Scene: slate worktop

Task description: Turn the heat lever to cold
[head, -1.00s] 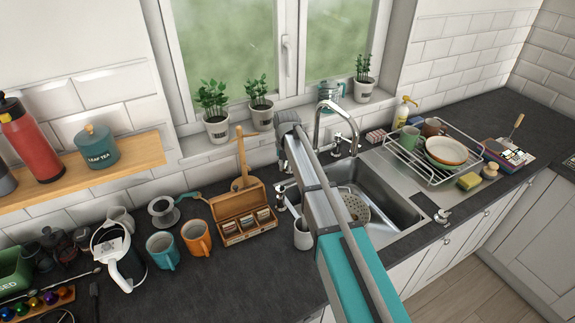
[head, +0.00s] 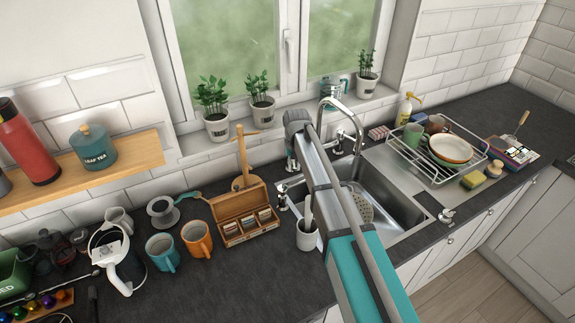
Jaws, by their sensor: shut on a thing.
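The chrome tap (head: 340,101) stands behind the sink, its tall curved spout arching over the basin. A small chrome fitting (head: 338,146) shows at the spout's base; I cannot make out whether it is the heat lever or how it is set. Another small chrome and dark piece (head: 283,198) shows at the sink's left edge, left of my arm, too small to identify. My arm reaches from the bottom right up to the tap's left side and bends down there.
The sink (head: 399,208) holds a perforated round item. A white utensil pot (head: 307,236) stands close left of my arm. A wooden tea box (head: 246,222), orange mug (head: 197,238) and teal mug (head: 162,252) are further left. A dish rack (head: 432,150) stands right. Plants line the sill.

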